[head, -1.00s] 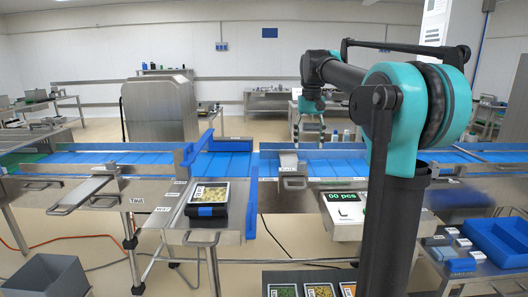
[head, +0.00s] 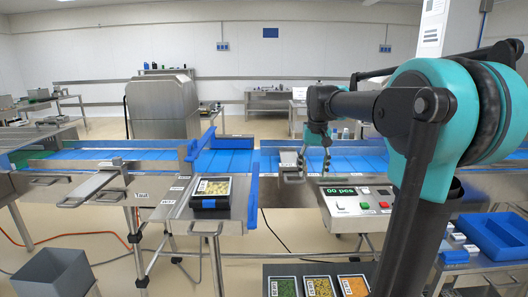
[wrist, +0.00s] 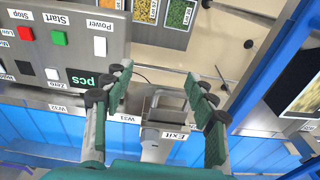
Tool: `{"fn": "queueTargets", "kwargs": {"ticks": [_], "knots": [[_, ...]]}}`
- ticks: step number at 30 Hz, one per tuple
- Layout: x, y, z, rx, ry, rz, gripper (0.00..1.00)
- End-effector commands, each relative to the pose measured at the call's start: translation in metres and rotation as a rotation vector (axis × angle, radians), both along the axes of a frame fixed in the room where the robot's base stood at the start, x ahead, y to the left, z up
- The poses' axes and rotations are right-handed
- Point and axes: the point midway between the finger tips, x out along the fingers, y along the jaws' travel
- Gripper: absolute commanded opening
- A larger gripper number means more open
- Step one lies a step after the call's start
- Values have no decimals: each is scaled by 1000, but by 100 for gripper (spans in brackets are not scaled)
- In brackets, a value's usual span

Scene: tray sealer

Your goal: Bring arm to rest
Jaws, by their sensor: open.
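My gripper (head: 316,163) hangs from my dark and teal arm in the head view, above the conveyor near the control box. In the wrist view, its two green-padded fingers (wrist: 158,78) are spread wide with nothing between them. The metal Exit plate with its handle (wrist: 163,120) shows beyond and between the fingers, apart from them as far as I can tell. My arm is bent, with its large teal joint at the right of the head view.
The control box (head: 356,207) reads "00 pcs". A black tray of food (head: 211,193) sits on the left metal shelf. Blue conveyors (head: 225,162) run across. Several food packs (head: 320,286) lie in front, and a blue bin (head: 497,235) is at right. A grey bin (head: 53,272) stands on the floor.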

Motion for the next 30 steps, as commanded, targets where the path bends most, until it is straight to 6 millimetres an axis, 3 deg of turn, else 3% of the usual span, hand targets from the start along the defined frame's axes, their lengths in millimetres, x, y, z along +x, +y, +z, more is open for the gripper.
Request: {"fn": "queueTargets", "kwargs": {"ticks": [5, 12, 18, 22, 30], "knots": [[-41, -7, -61, 1, -59, 5, 57], [-138, -18, -173, -2, -177, 19, 57], [-208, -22, -236, -7, -248, 27, 57], [-229, -23, -253, -9, -270, 30, 57], [-234, -23, -256, -10, -276, 32, 57]]}}
